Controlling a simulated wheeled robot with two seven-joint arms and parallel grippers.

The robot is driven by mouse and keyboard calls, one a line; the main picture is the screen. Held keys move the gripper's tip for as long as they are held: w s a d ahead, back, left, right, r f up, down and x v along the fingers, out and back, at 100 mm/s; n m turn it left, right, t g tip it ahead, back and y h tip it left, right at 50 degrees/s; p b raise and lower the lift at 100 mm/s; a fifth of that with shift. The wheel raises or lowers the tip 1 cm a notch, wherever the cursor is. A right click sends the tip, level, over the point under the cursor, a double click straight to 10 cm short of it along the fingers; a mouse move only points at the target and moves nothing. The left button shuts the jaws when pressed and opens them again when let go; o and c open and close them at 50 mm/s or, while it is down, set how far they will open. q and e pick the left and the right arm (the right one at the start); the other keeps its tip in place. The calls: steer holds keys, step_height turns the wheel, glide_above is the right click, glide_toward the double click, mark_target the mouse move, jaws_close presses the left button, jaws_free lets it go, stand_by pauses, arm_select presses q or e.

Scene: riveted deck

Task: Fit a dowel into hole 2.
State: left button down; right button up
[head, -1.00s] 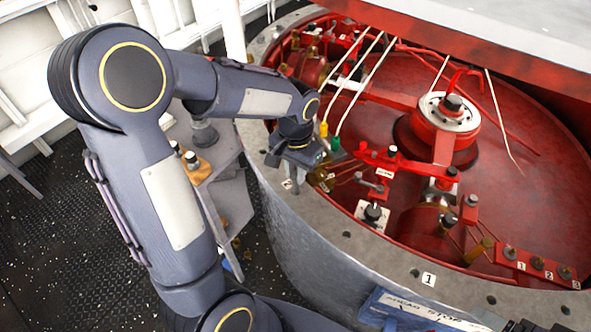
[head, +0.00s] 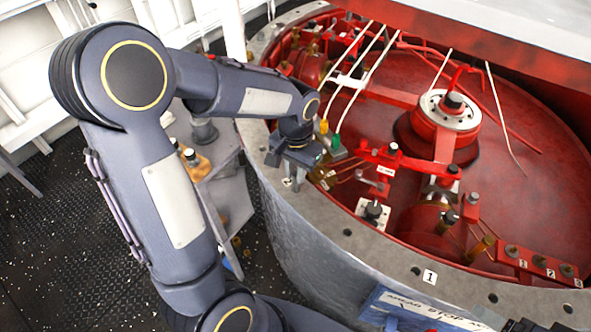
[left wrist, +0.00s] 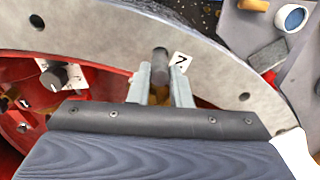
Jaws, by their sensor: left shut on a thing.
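My left gripper (left wrist: 162,84) is shut on a dark grey dowel (left wrist: 160,60), which sticks out past its fingertips. In the left wrist view the dowel's end is over the grey rim, just left of the white label 2 (left wrist: 180,62). Hole 2 itself is hidden there, and I cannot tell whether the dowel has entered it. In the head view my left gripper (head: 292,172) is low over the left part of the grey rim (head: 300,213), with the small label (head: 287,183) by it.
Inside the rim is a red well with levers and a hub (head: 446,112). Label 1 (head: 429,277) marks another rim hole. A blue-backed sign (head: 425,310) stands at the front. A grey side shelf (head: 220,185) lies left of the rim.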

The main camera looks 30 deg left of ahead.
arm_select(q)
steer(key=shift+f+b, duration=0.5)
steer(key=shift+f, duration=0.15)
steer(key=c, duration=1.3)
jaws_free()
steer(key=shift+o, duration=0.2)
step_height(320, 180, up, 7)
steer(key=shift+r, duration=0.4)
